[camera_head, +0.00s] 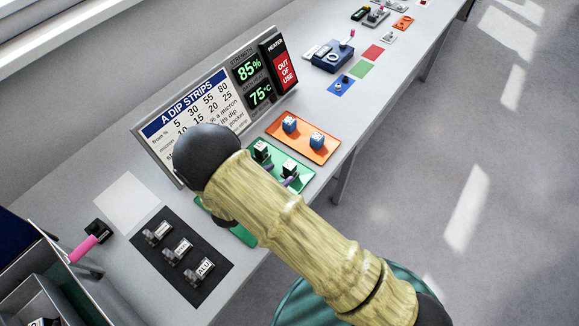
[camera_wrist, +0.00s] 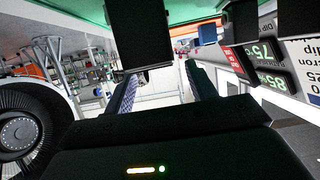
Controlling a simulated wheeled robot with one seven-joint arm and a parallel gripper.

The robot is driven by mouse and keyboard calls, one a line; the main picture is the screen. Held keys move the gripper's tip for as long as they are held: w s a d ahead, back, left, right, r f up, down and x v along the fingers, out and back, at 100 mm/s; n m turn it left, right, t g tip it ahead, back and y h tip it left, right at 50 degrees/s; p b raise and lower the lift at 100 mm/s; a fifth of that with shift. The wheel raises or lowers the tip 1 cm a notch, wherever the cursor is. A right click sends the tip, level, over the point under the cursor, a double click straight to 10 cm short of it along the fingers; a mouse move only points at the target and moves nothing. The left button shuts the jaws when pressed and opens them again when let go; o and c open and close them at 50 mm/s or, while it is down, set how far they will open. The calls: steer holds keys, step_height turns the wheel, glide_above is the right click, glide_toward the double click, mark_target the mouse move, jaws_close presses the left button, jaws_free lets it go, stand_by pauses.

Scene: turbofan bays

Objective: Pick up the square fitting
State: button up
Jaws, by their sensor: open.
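My gripper (camera_wrist: 162,88) shows open in the wrist view, its two fingers apart. A dark square-faced block (camera_wrist: 140,35) hangs at the top of that upside-down view, against a green surface, in line with the gap between the fingers. I cannot tell whether it touches them. In the head view my arm hides the fingers. Black-and-white blocks (camera_head: 289,168) (camera_head: 261,150) stand on a green tray (camera_head: 305,182) beside my arm. Blue blocks (camera_head: 290,124) (camera_head: 316,140) stand on an orange tray (camera_head: 312,153). Which piece is the square fitting is not clear.
A dark mat (camera_head: 205,292) holds three labelled metal pieces at the front. A sign board (camera_head: 165,122) and a red "OUT OF USE" panel (camera_head: 284,72) stand along the bench's back. A pink-handled tool (camera_head: 85,247) is at left. Open floor (camera_head: 480,130) lies to the right.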

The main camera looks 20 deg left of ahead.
mark_target(289, 165)
steer(key=shift+x, duration=0.95)
steer(key=shift+w+d+p, duration=0.1)
steer(key=shift+w+p, duration=0.2)
steer(key=shift+p, duration=0.15)
steer(key=p+x, duration=0.2)
steer(key=x, duration=0.2)
steer(key=shift+w+r, duration=0.1)
steer(key=shift+w, duration=0.1)
steer(key=shift+w+f, duration=0.15)
steer(key=shift+f, duration=0.05)
steer(key=c, duration=1.2)
